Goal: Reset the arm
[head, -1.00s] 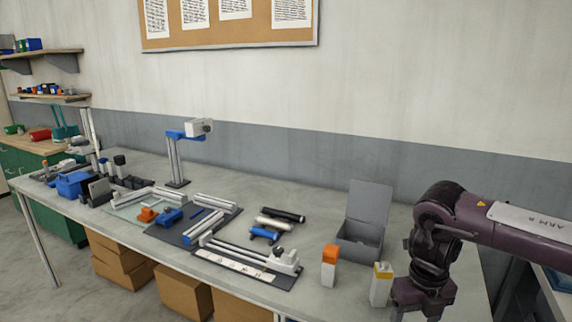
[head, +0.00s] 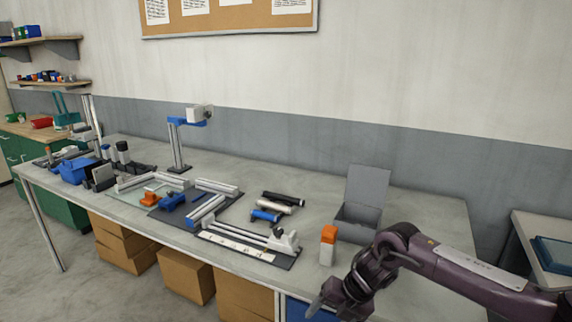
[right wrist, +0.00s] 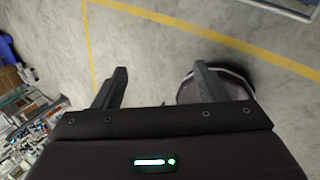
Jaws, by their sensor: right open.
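My right arm comes in from the lower right in the head view. Its gripper (head: 328,303) is low, at the front edge of the grey table (head: 330,170), left of and below the arm's wrist. In the right wrist view, the two fingers of my right gripper (right wrist: 160,88) are spread apart with only grey floor between them. The gripper holds nothing. My left gripper is not in view.
An orange-capped white bottle (head: 327,246) stands close to my right arm, beside an open grey box (head: 358,218). Cardboard boxes (head: 187,275) sit under the table.

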